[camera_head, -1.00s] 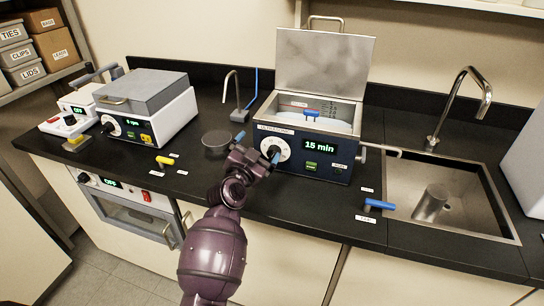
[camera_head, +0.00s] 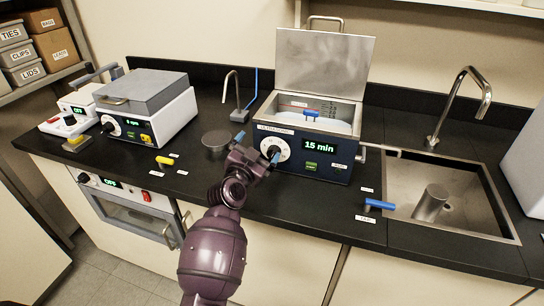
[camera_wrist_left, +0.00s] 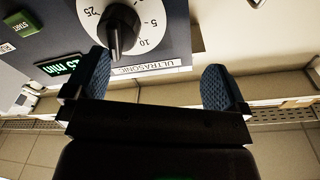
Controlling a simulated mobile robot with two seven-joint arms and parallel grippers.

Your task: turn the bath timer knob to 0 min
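The bath timer knob (camera_head: 274,152) is a black pointer knob on a white dial on the dark blue front of the ultrasonic bath (camera_head: 318,167). The bath display (camera_head: 320,146) reads 15 min. In the left wrist view the knob (camera_wrist_left: 120,30) shows at the top, with 25, 5 and 10 legible on its dial. My left gripper (camera_head: 257,149) is open and empty at the bath's left front. In the wrist view its blue fingertips (camera_wrist_left: 160,82) stand apart. The knob lies up beside the left-hand finger, not centred between them; contact cannot be told. My right gripper is not in view.
The bath's lid (camera_head: 325,68) stands open. A dark round disc (camera_head: 216,141) lies left of the gripper. A sink (camera_head: 455,200) with a tap is at right. A white device (camera_head: 150,110) with a grey lid stands at left. The counter front is mostly clear.

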